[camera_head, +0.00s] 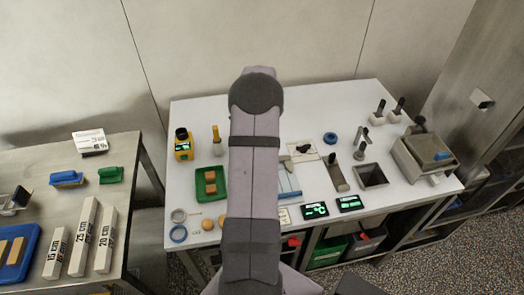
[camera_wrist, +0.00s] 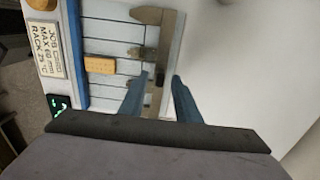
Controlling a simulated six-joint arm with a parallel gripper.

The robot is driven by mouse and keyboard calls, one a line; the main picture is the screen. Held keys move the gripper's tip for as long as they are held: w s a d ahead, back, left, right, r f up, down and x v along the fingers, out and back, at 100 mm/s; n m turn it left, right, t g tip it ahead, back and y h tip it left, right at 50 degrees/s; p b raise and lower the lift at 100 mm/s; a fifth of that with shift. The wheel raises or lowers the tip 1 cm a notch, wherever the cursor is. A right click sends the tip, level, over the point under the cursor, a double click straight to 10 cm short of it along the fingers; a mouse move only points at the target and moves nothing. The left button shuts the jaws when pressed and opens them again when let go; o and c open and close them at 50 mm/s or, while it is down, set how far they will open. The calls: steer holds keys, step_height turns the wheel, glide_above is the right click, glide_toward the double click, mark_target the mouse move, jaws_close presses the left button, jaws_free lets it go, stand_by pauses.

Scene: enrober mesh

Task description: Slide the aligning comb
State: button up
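In the wrist view a brown-grey bar with a crosspiece at its top (camera_wrist: 164,45), which looks like the aligning comb, lies over the right part of a pale, lined mesh (camera_wrist: 110,30). A small orange-brown piece (camera_wrist: 100,65) sits on the mesh to its left. My gripper (camera_wrist: 162,77) has two blue fingers spread apart, one on each side of the bar's lower part. I see no clear contact; their height above it cannot be told. In the head view my arm hides the gripper and most of the mesh (camera_head: 288,182).
A blue rail (camera_wrist: 76,50) and a job sign (camera_wrist: 40,47) lie left of the mesh. In the head view a green tray (camera_head: 197,187), two green-lit displays (camera_head: 316,210) (camera_head: 349,202) and a metal box machine (camera_head: 425,155) stand on the white table. Right of the mesh is clear in the wrist view.

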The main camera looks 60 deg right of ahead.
steer(key=shift+f, duration=0.4)
steer(key=shift+c, duration=0.3)
jaws_close()
steer(key=shift+s+a, duration=2.8)
steer(key=shift+o, duration=0.3)
jaws_free()
steer(key=shift+s+a, duration=0.1)
